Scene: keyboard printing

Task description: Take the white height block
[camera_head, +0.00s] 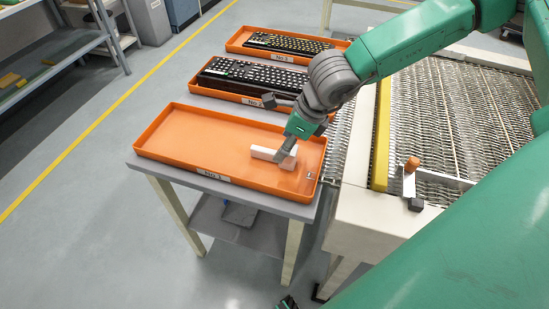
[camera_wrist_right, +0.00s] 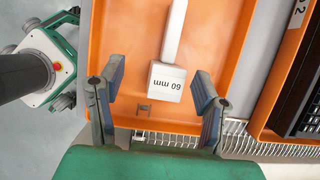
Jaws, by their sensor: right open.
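The white height block (camera_head: 264,153) lies in the nearest orange tray (camera_head: 190,120), right of the tray's middle. In the right wrist view the block (camera_wrist_right: 168,82) shows a square end marked "60 mm" and a long narrow stem. My right gripper (camera_head: 286,153) reaches down into the tray at the block's right end and covers part of it in the head view. In the right wrist view its two fingers (camera_wrist_right: 159,75) are apart, one on each side of the marked end, with gaps between. My left gripper does not show.
Two more orange trays behind hold dark keyboards (camera_head: 254,76) and (camera_head: 287,43). A wire-mesh conveyor (camera_head: 460,120) with a yellow rail (camera_head: 382,130) stands to the right. The tray's left half is empty. Shelving (camera_head: 60,45) stands at the far left.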

